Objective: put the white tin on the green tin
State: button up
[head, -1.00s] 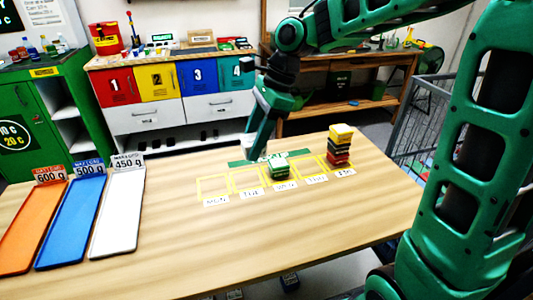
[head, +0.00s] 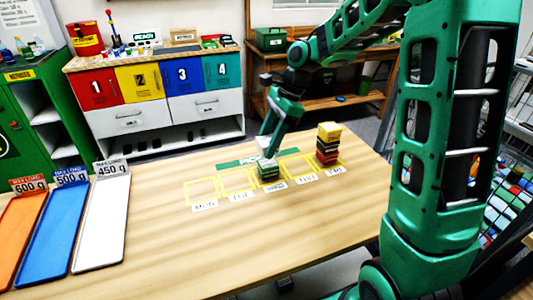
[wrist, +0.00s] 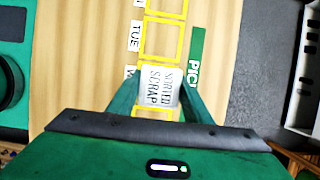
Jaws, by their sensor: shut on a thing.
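The white tin (wrist: 158,88) is between the two fingers of my gripper (wrist: 158,98) in the wrist view, with "SORTED SCRAP" on its top. My gripper is shut on it. In the head view the white tin (head: 262,142) shows partly behind the fingers, just above and behind the green tin (head: 268,166). The green tin sits in the middle yellow-outlined square, on a low stack with darker layers under it. In the wrist view the green tin is hidden by the white tin and my gripper. I cannot tell whether the two tins touch.
A taller stack (head: 328,145) of yellow, black and red tins stands to the right. Empty yellow squares (head: 202,190) lie to the left. Orange, blue and white trays (head: 103,225) lie at the table's left. The front of the table (head: 230,250) is clear.

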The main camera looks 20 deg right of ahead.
jog(key=shift+f, duration=1.95)
jog(key=o, duration=1.2)
jog(key=shift+f, duration=0.1)
jog(key=v, duration=1.1)
jog(key=s+d+f+n+h, duration=0.1)
jog(key=s+d+n, duration=0.3)
jog(key=s, duration=0.6)
jog(key=s+d+f+n+h, duration=0.1)
jog(key=s+d+f+n, duration=0.1)
jog(key=s, duration=0.9)
jog(key=s+d+f+n+h, duration=0.2)
jog(key=s+d+n, duration=0.3)
jog(key=s, duration=0.5)
jog(key=shift+s+d+n, duration=0.2)
jog(key=shift+d+n, duration=0.1)
jog(key=shift+d, duration=0.8)
